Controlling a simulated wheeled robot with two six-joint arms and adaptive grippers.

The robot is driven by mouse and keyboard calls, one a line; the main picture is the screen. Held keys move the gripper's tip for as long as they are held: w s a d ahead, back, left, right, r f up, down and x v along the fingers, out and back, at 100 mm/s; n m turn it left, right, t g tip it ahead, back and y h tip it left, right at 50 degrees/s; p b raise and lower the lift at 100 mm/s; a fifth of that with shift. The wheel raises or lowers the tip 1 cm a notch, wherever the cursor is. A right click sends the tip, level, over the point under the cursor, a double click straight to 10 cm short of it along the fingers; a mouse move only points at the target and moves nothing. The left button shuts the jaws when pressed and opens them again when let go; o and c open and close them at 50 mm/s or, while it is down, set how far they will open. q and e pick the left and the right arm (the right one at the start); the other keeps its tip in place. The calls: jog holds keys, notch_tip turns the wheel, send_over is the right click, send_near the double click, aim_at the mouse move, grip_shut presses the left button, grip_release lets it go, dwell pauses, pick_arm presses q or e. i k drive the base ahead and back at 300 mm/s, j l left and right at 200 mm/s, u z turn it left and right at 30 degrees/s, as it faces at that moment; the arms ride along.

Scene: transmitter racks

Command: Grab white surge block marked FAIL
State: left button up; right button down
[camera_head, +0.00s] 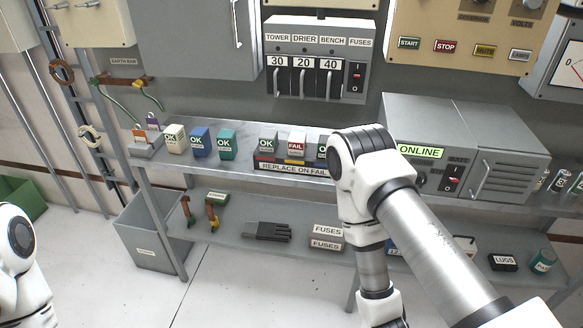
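The white surge block (296,145) with a red FAIL label sits in a holder marked "REPLACE ON FAIL" (291,169) on the upper shelf. A grey-white block marked OK (268,144) stands to its left. Another OK block (322,150) stands to its right, partly hidden by my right arm. Further left on the shelf are a cream OK block (174,139), a blue OK block (200,141) and a green OK block (227,144). My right arm crosses the front of the shelf, its gripper out of frame below. My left arm shows only at the lower left edge; its gripper is not visible.
A grey box with an ONLINE label (419,151) stands right of the blocks. A fuse panel (317,62) hangs above them. A grey bin (150,245) stands below left.

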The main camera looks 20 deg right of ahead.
aim_at(297, 141)
jog(key=z, duration=0.65)
